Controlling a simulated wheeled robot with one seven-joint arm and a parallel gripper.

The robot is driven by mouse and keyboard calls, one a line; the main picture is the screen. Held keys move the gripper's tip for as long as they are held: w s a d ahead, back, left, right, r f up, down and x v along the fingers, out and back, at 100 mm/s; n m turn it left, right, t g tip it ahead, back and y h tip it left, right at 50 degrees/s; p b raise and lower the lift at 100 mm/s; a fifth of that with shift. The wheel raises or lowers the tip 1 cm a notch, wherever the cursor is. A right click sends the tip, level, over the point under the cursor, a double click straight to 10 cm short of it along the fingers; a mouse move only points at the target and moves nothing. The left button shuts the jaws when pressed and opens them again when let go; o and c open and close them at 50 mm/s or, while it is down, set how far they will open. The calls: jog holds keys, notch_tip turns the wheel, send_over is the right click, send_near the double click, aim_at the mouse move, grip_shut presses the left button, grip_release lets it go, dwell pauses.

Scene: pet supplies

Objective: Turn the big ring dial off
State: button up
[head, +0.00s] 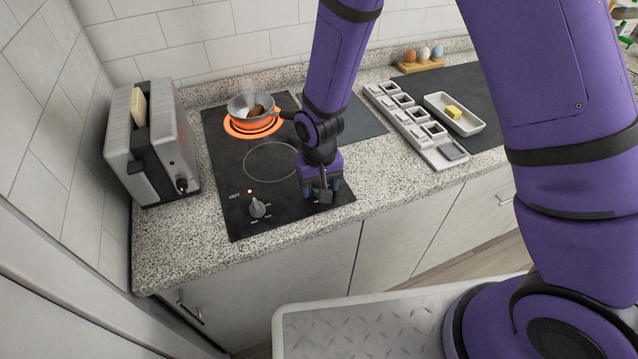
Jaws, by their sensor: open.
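A black glass cooktop (225,180) is set into the speckled counter. A second dial (325,196) is at the front right, mostly hidden by my gripper. My gripper (321,187) is open and points down over that second dial, its fingertips on either side of it. I cannot tell whether they touch it, nor which dial serves which ring.
A toaster (150,150) with bread stands left of the cooktop. To the right are a grey compartment tray (415,125), a white dish (470,125) with a yellow block, and eggs in a wooden holder (422,66). The counter's front edge is clear.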

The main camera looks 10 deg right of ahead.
jog(key=c, duration=0.9)
